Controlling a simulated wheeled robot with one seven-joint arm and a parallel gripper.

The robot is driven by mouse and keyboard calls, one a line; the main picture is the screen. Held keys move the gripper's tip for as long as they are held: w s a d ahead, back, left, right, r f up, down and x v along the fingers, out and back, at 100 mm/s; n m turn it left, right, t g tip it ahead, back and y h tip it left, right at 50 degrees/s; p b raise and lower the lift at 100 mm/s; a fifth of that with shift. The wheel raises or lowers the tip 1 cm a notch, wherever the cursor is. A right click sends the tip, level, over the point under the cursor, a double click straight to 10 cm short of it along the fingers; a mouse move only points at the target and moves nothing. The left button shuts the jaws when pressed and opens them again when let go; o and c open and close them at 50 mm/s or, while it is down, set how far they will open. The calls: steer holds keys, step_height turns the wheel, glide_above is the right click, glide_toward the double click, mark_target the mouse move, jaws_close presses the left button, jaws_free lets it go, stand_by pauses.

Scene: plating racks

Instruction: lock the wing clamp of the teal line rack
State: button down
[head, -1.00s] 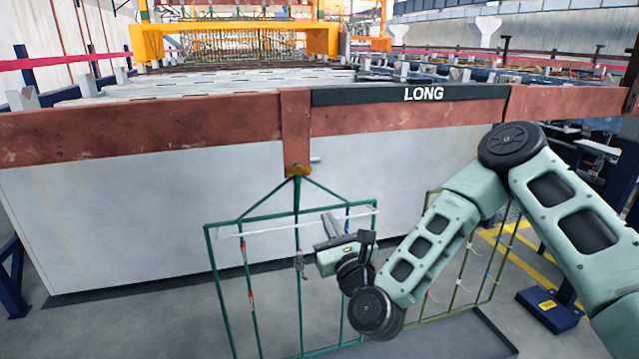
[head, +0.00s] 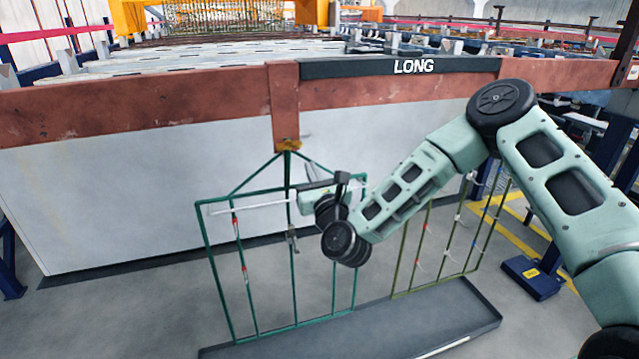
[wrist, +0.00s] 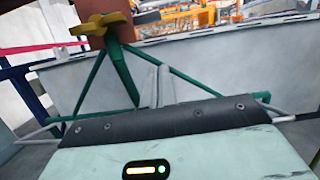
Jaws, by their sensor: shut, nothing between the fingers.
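The teal line rack (head: 204,250) is a wire frame hanging from a copper-coloured bar. Its yellow wing clamp (head: 288,144) sits at the foot of the bar's short hanger, above the rack's stem. In the wrist view the wing clamp (wrist: 100,24) is at upper left, its wings spread roughly sideways across the teal stem. My gripper (head: 309,166) is in front of the rack's upper part, below and right of the clamp and apart from it. Its grey fingers (wrist: 158,84) are shut and empty. My wrist hides part of the rack.
An olive-green rack (head: 430,235) hangs to the right, partly behind my arm. A dark tray (head: 400,325) lies on the floor below. A pale tank wall (head: 130,190) stands close behind the racks. A black LONG label (head: 400,67) is on the bar.

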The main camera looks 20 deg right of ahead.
mark_target(310, 135)
steer(key=r, duration=0.1)
steer(key=w+r, duration=0.1)
steer(key=r, duration=0.1)
steer(key=r+p, duration=0.1)
steer(key=shift+w+a+r, duration=0.15)
steer(key=shift+w+r, duration=0.05)
steer(key=shift+w, duration=0.1)
steer(key=shift+d+r+n+y, duration=0.2)
steer(key=shift+r+n+y, duration=0.2)
steer(key=shift+n, duration=0.7)
steer(key=r+n, duration=0.1)
steer(key=n, duration=0.1)
steer(key=n+y, duration=0.1)
steer(key=shift+d+r+n+g+p, duration=0.15)
steer(key=shift+r+n+g+p, duration=0.15)
steer(key=shift+r+n, duration=0.1)
steer(key=shift+a+r+n+g+y+p, duration=0.15)
steer(key=shift+r+n+y, duration=0.1)
steer(key=shift+n, duration=0.5)
steer(key=shift+r+n+g+y+p, duration=0.1)
steer(key=shift+r+n+y, duration=0.2)
steer(key=shift+n, duration=0.5)
steer(key=shift+a+r+n+g+y+p, duration=0.15)
steer(key=shift+r+n+y, duration=0.1)
steer(key=shift+n, duration=0.5)
steer(key=shift+d+n, duration=0.1)
steer(key=shift+n, duration=0.2)
